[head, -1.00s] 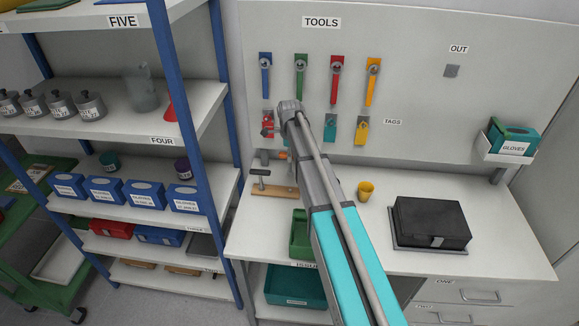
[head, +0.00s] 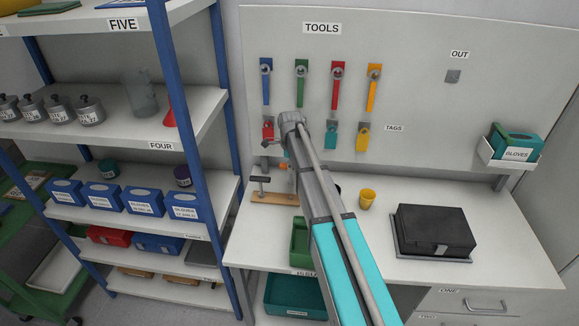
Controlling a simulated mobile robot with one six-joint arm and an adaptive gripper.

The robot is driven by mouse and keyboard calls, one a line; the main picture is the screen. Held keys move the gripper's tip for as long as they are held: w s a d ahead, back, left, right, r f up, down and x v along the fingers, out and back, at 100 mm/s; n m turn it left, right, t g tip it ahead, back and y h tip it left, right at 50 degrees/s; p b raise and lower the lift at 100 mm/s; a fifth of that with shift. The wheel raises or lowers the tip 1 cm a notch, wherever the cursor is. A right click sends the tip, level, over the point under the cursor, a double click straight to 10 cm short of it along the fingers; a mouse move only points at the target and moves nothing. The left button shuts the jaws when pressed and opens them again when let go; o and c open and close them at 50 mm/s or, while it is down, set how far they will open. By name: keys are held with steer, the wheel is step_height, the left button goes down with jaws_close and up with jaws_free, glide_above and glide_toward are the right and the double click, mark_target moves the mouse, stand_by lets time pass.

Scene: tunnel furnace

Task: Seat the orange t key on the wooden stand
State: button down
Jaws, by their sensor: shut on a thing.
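The wooden stand (head: 272,198) lies near the left end of the workbench, with a dark T-shaped piece (head: 260,182) upright at its left. A small bit of the orange t key (head: 283,166) shows just left of my forearm, above the stand's right part. My gripper (head: 285,159) is almost wholly hidden behind my forearm and is shut on the key. The orange bit appears apart from the stand, but the forearm hides the rest of the key and the stand's right end, so the gap cannot be judged.
A yellow cup (head: 367,199) and a black box (head: 434,229) stand on the bench to the right. A green bin (head: 300,240) is at the front edge. Tools hang on the back panel (head: 430,130). A blue-post shelf (head: 186,120) bounds the left.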

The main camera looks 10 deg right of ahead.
mark_target(291, 183)
steer(key=shift+f, duration=0.2)
steer(key=shift+f+b, duration=2.4)
steer(key=shift+b, duration=0.15)
steer(key=shift+f+b, duration=1.05)
stand_by(1.5)
stand_by(0.5)
steer(key=shift+c, duration=1.8)
jaws_free()
steer(key=shift+r, duration=0.1)
